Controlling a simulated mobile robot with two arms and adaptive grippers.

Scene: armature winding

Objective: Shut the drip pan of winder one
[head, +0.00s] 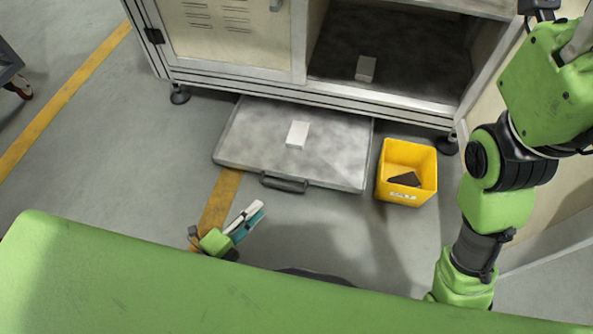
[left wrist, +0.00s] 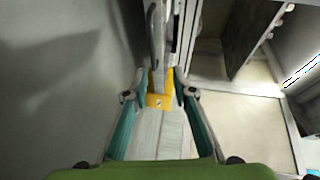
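The drip pan (head: 250,140), a flat grey tray, is slid out from under the machine cabinet and lies low over the floor. Its dark handle (head: 284,184) is on the near edge. A small white block (head: 298,135) lies on the pan. My left gripper (head: 256,211) is in front of the pan, left of the handle and apart from it. In the left wrist view its teal fingers are spread with nothing between them; a grey bar (left wrist: 157,45) beyond them looks like the handle. My right arm shows at the right, but its gripper is out of view.
Floor left of the pan is clear.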

